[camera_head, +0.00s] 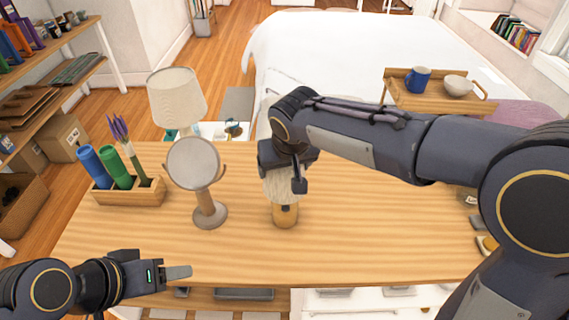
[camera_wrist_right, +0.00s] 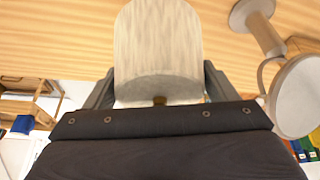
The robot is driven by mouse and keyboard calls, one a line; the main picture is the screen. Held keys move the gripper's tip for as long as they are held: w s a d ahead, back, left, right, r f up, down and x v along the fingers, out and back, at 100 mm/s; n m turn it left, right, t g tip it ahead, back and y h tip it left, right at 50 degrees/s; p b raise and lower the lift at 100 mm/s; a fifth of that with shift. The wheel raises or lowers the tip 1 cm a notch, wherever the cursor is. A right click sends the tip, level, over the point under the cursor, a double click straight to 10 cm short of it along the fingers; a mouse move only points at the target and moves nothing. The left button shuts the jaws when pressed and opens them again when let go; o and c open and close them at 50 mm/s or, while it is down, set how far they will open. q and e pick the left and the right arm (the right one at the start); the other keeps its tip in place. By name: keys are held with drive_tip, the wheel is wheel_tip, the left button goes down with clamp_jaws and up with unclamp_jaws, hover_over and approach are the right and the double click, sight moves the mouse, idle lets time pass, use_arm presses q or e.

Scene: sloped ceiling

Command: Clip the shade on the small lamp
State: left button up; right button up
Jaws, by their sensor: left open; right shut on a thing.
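The small lamp's tan base (camera_head: 285,217) stands upright on the wooden table, right of the round mirror. The pale, streaked shade (camera_head: 280,190) is directly above it in the head view, its lower edge meeting or overlapping the base's top. I cannot tell whether it is seated. My right gripper (camera_head: 284,176) reaches down from above and is shut on the shade. In the right wrist view the shade (camera_wrist_right: 158,45) sits between the fingers, with a small brass piece (camera_wrist_right: 159,101) at its near end. My left gripper (camera_head: 178,272) is open and empty over the table's front left edge.
A round mirror (camera_head: 194,164) on a wooden stand is close left of the lamp. A wooden holder (camera_head: 128,192) with blue and green cylinders stands at the table's left. A larger white-shaded lamp (camera_head: 177,97) is behind. The table's right half (camera_head: 390,220) is mostly clear.

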drive_tip(key=shift+f, duration=0.3)
drive_tip(key=o, duration=0.9)
drive_tip(key=shift+o, duration=0.2)
drive_tip(key=shift+r, duration=0.1)
drive_tip(key=shift+r+p, duration=2.65)
drive_tip(key=shift+r, duration=0.8)
clamp_jaws()
